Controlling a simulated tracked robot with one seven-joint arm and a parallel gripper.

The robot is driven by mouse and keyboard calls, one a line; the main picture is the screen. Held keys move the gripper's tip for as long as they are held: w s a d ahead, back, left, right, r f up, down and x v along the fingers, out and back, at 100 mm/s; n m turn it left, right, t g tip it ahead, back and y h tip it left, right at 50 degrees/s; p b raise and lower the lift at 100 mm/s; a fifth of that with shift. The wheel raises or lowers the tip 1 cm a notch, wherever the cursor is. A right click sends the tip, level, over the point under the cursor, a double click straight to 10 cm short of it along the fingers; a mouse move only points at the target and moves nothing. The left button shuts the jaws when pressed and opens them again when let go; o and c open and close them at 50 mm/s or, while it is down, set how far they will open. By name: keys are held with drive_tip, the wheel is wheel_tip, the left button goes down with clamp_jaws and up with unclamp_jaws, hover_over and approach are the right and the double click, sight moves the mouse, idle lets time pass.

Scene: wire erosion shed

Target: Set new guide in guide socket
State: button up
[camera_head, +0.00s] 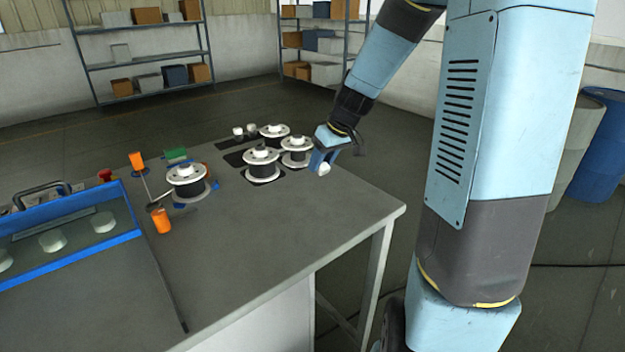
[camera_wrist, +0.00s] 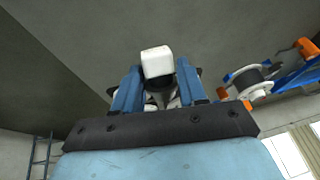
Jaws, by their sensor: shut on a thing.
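My gripper (camera_head: 322,158) is over the table's right back part, near the spools. It is shut on a small white piece (camera_head: 324,169), which I take to be the new guide. In the wrist view, the two blue fingers of my gripper (camera_wrist: 158,78) stand on either side of the white block-like guide (camera_wrist: 157,60); its lower part is hidden. I cannot make out the guide socket for certain. Orange parts stand at the left of the table, one upper (camera_head: 137,160) and one lower (camera_head: 162,221), beside a thin arm.
Several dark spools with white flanges, one front middle (camera_head: 262,165), stand left of my gripper. Another spool (camera_head: 187,182) stands near the orange parts. Two small white pieces (camera_head: 245,131) sit at the back. A blue-framed tank (camera_head: 70,262) is at left. The table's front right (camera_head: 300,220) is clear.

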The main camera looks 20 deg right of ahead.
drive_tip(key=w+f, duration=0.2)
drive_tip(key=f, duration=0.1)
drive_tip(key=w+f, duration=0.1)
drive_tip(key=shift+w+a+f, duration=0.25)
drive_tip(key=shift+w+a, duration=0.05)
drive_tip(key=shift+f, duration=1.55)
drive_tip(key=o, duration=1.2)
drive_tip(key=shift+f, duration=0.1)
